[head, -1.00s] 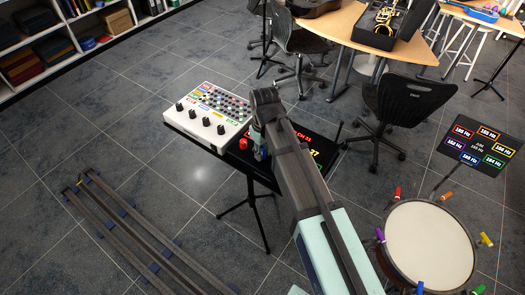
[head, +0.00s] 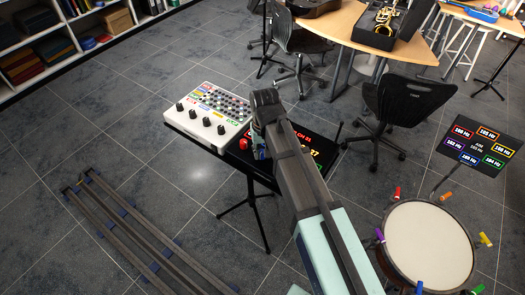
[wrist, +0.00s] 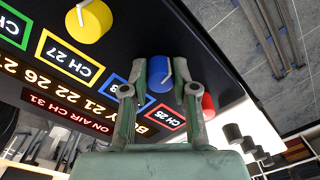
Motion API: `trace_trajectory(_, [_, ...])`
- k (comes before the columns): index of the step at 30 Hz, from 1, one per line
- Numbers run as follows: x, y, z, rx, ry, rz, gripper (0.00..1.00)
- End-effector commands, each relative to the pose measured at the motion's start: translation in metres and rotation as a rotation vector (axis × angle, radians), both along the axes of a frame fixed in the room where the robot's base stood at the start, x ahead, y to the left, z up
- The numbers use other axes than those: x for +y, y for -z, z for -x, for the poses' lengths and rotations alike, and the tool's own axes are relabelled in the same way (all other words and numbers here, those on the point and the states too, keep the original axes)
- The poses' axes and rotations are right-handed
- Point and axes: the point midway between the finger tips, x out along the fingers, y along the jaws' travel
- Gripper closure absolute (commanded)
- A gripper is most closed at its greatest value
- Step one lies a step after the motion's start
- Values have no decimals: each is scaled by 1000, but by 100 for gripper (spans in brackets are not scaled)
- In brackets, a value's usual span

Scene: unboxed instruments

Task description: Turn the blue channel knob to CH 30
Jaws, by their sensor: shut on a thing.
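Red display text (wrist: 65,112) reads "ON AIR CH 31", with an amber "BUSY" line (wrist: 60,85) partly covered by my gripper. In the head view my gripper (head: 259,152) reaches down to the panel, and the knob is mostly hidden.
A yellow knob (wrist: 89,20) with label CH 27 and a red knob (wrist: 208,105) with label CH 25 flank the blue one. A white mixer (head: 205,125) stands left of the panel. A drum (head: 428,245) stands at the right.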

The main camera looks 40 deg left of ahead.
Motion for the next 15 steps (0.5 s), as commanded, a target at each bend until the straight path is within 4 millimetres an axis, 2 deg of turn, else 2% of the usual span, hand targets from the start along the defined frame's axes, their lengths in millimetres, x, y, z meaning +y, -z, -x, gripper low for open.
trace_trajectory(15, [1,0,1,0,478,0,100])
